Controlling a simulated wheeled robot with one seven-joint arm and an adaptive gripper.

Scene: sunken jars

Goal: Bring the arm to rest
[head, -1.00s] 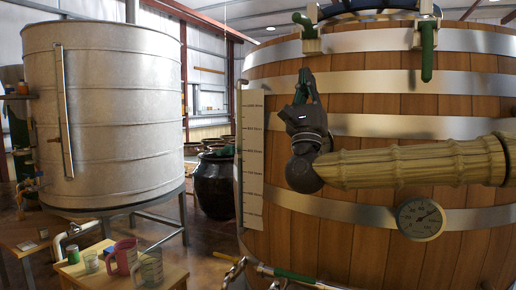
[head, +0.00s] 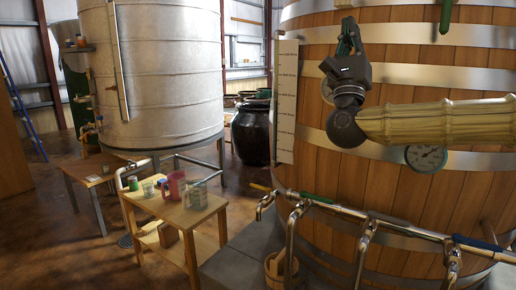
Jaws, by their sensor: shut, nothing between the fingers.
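My gripper (head: 347,38) is at the upper right of the head view, at the end of my tan, ribbed arm. Its dark body points up and its green-tipped fingers are shut with nothing between them. It appears in front of the large wooden vat (head: 340,195) with metal bands. The arm reaches in from the right edge. Whether the gripper touches the vat cannot be told.
A pipe with several taps (head: 365,220) runs along the vat's lower front. A dial gauge (head: 426,157) is on the vat. A small wooden table (head: 172,212) holds a pink jug (head: 174,186) and jars. Behind are a metal tank (head: 160,75) and dark jars (head: 251,133). Floor at lower left is open.

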